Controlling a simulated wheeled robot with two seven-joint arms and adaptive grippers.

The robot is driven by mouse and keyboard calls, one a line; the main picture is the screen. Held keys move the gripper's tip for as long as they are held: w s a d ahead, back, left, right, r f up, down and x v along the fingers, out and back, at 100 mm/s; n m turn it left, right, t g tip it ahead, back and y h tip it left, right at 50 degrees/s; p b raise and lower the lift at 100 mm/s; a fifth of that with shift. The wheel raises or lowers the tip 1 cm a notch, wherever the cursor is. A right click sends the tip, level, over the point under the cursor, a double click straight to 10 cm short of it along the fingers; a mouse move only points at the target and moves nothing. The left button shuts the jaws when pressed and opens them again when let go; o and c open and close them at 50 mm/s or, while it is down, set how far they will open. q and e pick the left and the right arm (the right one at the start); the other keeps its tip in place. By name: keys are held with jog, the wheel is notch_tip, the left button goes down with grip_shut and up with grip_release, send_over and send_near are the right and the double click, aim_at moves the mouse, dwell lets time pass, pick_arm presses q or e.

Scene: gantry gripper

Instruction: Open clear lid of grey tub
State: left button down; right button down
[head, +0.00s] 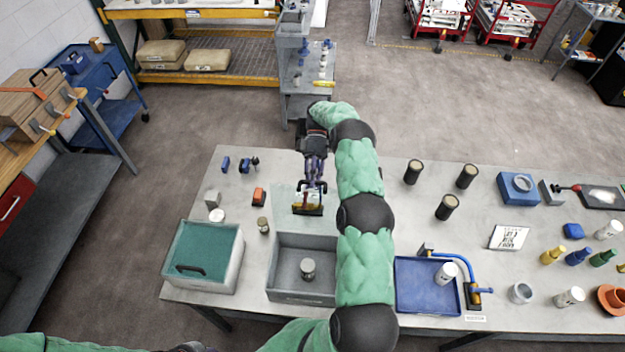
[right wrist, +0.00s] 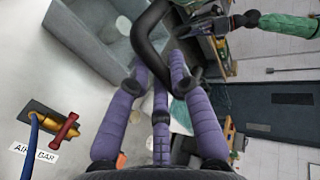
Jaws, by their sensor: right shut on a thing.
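The grey tub (head: 274,268) stands on the table in the head view, its top uncovered, with a small jar (head: 308,268) inside. Its clear lid (head: 284,203) shows as a faint pale panel behind the tub's back edge, raised off the opening. My right gripper (head: 313,187) is at the lid's far part. In the right wrist view, its purple fingers are shut on the lid's black handle (right wrist: 143,38). Part of the lid is hidden by my arm. My left gripper (right wrist: 218,26) shows at the top of the right wrist view, away from the tub; its fingers are unclear.
A second tub with a teal lid (head: 205,248) stands left of the grey tub. A blue tray (head: 420,292) is to the right. Bare table lies around the black cylinders (head: 413,172).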

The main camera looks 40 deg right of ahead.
jog(key=shift+s+f, duration=0.15)
jog(key=shift+f, duration=0.5)
jog(key=c, duration=1.3)
grip_release()
jog(key=shift+o, duration=0.9)
jog(key=shift+w+d+r, duration=0.15)
jog(key=shift+w, duration=0.1)
jog(key=shift+r, duration=0.1)
